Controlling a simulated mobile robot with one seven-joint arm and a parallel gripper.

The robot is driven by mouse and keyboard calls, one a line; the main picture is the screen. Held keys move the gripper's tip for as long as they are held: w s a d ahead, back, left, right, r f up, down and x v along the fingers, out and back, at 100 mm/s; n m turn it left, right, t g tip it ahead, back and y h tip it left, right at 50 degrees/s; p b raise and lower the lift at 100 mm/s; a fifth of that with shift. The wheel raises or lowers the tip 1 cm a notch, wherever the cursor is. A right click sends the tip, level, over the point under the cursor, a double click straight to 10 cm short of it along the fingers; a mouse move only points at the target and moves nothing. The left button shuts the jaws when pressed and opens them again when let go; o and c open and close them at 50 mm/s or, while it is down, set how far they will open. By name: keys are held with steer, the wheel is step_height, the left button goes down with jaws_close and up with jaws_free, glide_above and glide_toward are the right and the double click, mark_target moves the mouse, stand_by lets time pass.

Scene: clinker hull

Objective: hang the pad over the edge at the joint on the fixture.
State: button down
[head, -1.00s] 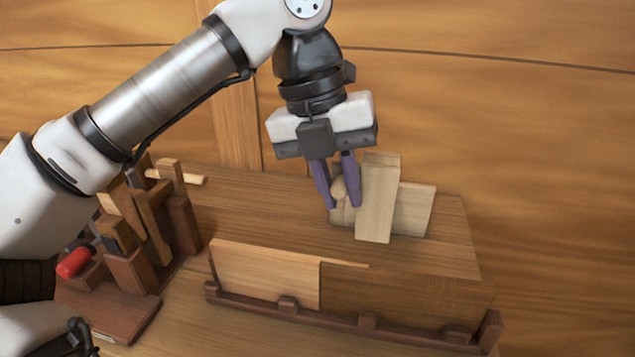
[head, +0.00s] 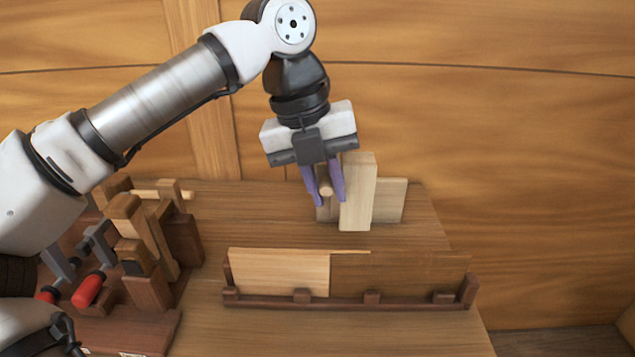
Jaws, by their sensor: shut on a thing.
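The pad (head: 357,192) is a pale wooden piece with an upright front block, a lower plate behind it and a round peg (head: 326,190) on its left. My gripper (head: 324,192), with purple fingers pointing down, is shut on the peg. The pad is upright near the back of the bench; I cannot tell if its bottom touches the bench. The fixture (head: 345,303) is a low dark wooden rack in front of the pad. It holds a light board (head: 278,272) and a dark board (head: 400,275) upright, meeting at a joint with a thin pale strip on top.
A dark wooden tool rack (head: 160,250) with upright blocks and red-handled tools stands on the left. A plank wall (head: 500,130) rises behind the bench. Bare bench top (head: 260,220) lies between the tool rack, the pad and the fixture.

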step_height(320, 180, down, 18)
steer(key=b, duration=1.3)
steer(key=shift+r, duration=0.15)
steer(key=shift+f+b, duration=0.2)
steer(key=shift+b, duration=0.15)
steer(key=c, duration=1.2)
jaws_free()
steer(key=shift+c, duration=0.2)
steer(key=v, duration=1.3)
steer(key=shift+r+p, duration=0.4)
steer(key=shift+p, duration=0.05)
